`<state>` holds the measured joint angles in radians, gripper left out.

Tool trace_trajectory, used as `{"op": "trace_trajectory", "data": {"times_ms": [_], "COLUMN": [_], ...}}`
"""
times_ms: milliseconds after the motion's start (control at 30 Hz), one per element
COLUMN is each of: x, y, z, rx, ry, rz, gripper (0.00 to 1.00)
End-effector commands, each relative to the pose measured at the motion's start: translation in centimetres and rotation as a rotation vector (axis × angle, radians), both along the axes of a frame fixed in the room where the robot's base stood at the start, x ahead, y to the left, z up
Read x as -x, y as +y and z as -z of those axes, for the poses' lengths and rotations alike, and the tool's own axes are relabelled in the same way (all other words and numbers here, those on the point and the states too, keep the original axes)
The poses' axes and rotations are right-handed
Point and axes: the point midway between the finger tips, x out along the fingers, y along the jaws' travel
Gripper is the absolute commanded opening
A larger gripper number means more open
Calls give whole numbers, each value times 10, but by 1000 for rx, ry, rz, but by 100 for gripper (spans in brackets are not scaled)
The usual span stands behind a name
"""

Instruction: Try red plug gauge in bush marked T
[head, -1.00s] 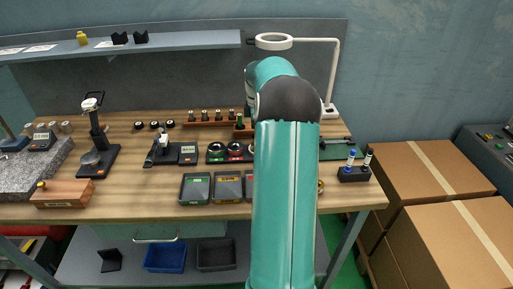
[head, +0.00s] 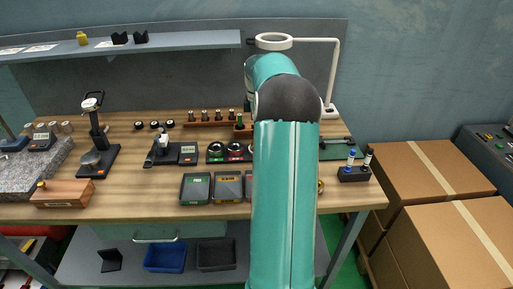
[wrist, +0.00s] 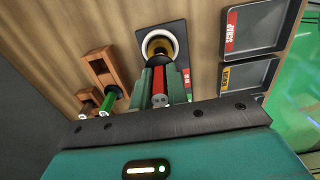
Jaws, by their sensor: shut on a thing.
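In the wrist view my gripper (wrist: 160,88) is shut on the red plug gauge (wrist: 158,79), whose red handle shows between the two teal fingers. Its dark far end points at a bright-rimmed bush (wrist: 177,37) on a black plate and overlaps the near part of the ring. I cannot tell whether the end is inside the bore or just above it. No letter T is readable here. In the head view my arm hides my gripper and the red gauge. Two ringed bushes (head: 215,147) (head: 234,148) show left of my arm on a black holder.
A green-handled gauge (wrist: 111,97) stands in a wooden rack left of my gripper. Trays marked scrap (wrist: 255,25) and rework (wrist: 243,76) lie to the right. The head view shows a dial stand (head: 97,140) at the left and a black block with bottles (head: 354,174) at the right.

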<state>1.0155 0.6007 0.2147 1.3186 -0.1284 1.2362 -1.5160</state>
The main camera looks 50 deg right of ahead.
Motion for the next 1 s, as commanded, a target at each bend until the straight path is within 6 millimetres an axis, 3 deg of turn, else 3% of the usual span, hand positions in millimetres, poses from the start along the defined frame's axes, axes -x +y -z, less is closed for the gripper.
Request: {"op": "trace_trajectory", "data": {"times_ms": [333, 1000], "x": [0, 0], "y": [0, 0], "z": [-8, -53], "rx": [2, 2], "ry": [-2, -1], "rz": [0, 0], "gripper": [0, 0]}}
